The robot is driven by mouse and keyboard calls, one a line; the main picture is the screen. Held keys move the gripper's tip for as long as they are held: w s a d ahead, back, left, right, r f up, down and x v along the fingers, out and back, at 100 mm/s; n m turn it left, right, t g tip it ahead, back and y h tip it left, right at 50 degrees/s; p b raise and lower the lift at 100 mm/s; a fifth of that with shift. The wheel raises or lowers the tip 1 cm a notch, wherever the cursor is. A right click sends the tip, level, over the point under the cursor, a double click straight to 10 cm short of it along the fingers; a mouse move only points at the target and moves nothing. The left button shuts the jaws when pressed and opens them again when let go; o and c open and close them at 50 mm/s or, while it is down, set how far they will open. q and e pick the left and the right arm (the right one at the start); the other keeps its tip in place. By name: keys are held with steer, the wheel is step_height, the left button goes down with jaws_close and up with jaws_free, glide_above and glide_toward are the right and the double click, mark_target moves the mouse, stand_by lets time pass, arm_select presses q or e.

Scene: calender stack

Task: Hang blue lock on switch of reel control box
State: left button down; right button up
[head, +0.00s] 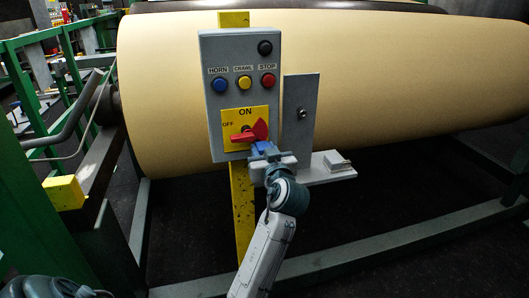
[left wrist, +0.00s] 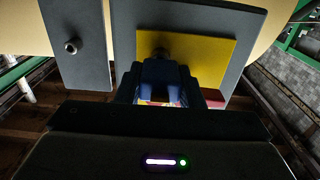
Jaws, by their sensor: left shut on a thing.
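The grey reel control box (head: 216,110) stands upright on a yellow post. Its red switch (head: 258,131) sits on a yellow ON/OFF plate (head: 230,115), with the handle lying roughly sideways. My left gripper (head: 264,153) is at the lower edge of the yellow plate, just below the switch. It is shut on the blue lock (head: 261,147), which is largely covered by the fingers. In the left wrist view the blue lock (left wrist: 159,82) is between the fingers in front of the yellow plate (left wrist: 208,55). Whether the lock touches the switch cannot be told. My right gripper is out of view.
A grey metal plate (head: 300,105) stands right of the box, above a small shelf (head: 325,172). A large cream roll (head: 420,80) fills the background. Blue, yellow and red buttons (head: 244,83) sit above the switch. Green rails (head: 25,170) are at left.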

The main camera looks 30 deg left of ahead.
arm_select(q)
steer(key=shift+w+a, duration=0.1)
steer(key=shift+a, duration=0.05)
steer(key=c, duration=0.8)
jaws_free()
steer(key=shift+o, duration=0.2)
steer(key=shift+w, duration=0.1)
steer(key=b+v, duration=0.1)
steer(key=v, duration=0.6)
stand_by(0.5)
